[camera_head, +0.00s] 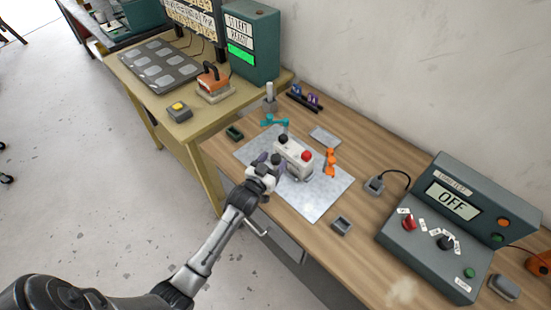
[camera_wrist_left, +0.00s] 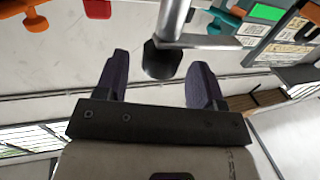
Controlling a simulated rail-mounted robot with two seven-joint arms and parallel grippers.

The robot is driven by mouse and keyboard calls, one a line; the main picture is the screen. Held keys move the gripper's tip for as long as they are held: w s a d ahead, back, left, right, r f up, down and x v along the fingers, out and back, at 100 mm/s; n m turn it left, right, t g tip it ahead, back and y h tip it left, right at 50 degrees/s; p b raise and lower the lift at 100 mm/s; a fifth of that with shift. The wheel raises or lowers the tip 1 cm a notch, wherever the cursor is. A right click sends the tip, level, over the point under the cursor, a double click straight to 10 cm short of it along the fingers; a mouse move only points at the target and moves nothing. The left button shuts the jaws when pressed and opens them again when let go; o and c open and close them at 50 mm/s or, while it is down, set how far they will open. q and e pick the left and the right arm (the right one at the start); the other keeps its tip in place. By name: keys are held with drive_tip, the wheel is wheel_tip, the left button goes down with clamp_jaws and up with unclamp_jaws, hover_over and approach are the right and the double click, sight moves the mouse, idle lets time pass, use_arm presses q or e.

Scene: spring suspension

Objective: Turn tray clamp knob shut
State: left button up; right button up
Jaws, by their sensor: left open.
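A white fixture block (camera_head: 295,157) stands on a light grey mat on the wooden bench. It carries a red knob (camera_head: 306,155) and a black knob (camera_head: 283,138) on top. Another black knob (camera_head: 276,159) shows at its near left side, by my left gripper (camera_head: 268,166). In the left wrist view the left gripper (camera_wrist_left: 158,82) is open, its two purple fingers apart. A black knob (camera_wrist_left: 162,60) on a metal rod shows between and just beyond the fingertips, with a gap on each side. I cannot tell whether either finger touches it. My right gripper is not in view.
A control box reading OFF (camera_head: 452,205) is at right. A yellow table (camera_head: 188,120) adjoins at left.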

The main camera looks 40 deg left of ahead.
use_arm(q)
drive_tip(key=shift+w+a, duration=0.15)
drive_tip(key=shift+w, duration=0.75)
clamp_jaws()
